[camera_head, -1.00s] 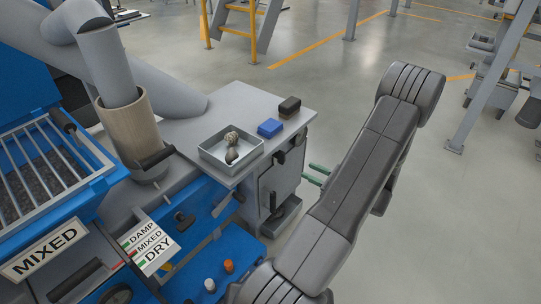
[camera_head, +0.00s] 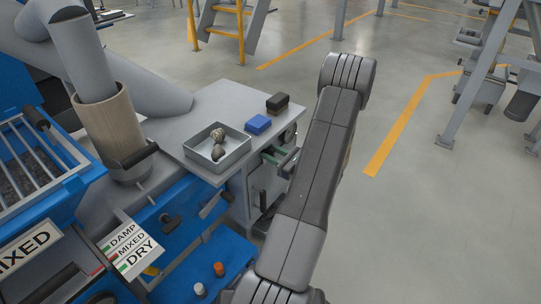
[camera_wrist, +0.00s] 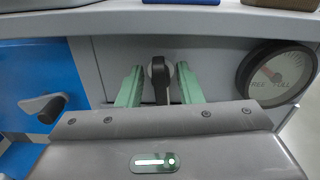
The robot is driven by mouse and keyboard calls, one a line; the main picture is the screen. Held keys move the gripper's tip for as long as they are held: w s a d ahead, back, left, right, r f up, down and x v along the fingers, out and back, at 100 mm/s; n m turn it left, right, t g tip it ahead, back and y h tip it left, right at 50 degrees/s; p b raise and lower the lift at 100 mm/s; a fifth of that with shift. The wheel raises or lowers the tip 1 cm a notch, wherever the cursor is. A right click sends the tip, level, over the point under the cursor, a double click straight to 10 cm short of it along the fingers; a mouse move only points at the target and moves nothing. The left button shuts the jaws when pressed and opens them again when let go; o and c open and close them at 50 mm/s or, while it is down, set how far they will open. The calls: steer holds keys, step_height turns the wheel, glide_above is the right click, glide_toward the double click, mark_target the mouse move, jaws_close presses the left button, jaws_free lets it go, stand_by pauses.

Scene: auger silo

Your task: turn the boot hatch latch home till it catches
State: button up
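The latch (camera_wrist: 161,84) is a black lever on a round grey pivot on the grey cabinet front (camera_wrist: 100,78); I take it to be the boot hatch latch. In the wrist view the lever hangs nearly straight down from its pivot. My gripper (camera_wrist: 161,90) is open, with one green finger on each side of the lever and a visible gap on both sides. The lever's lower end is hidden behind my gripper body. In the head view my gripper (camera_head: 277,157) is at the cabinet face below the bench top, and the latch cannot be made out there.
A round gauge (camera_wrist: 277,75) sits right of the latch. Left is a blue panel with a black handle (camera_wrist: 45,106). On the bench above are a grey tray (camera_head: 232,157) with small objects, a blue block (camera_head: 258,124) and a dark block (camera_head: 278,103). Open floor lies right.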

steer(key=shift+w+a, duration=0.3)
steer(key=shift+a, duration=0.05)
steer(key=shift+c, duration=0.2)
jaws_close()
steer(key=shift+r+m+p, duration=0.15)
steer(key=shift+m+p, duration=0.25)
steer(key=shift+p, duration=0.05)
steer(key=shift+m, duration=0.3)
steer(key=shift+o, duration=0.2)
jaws_free()
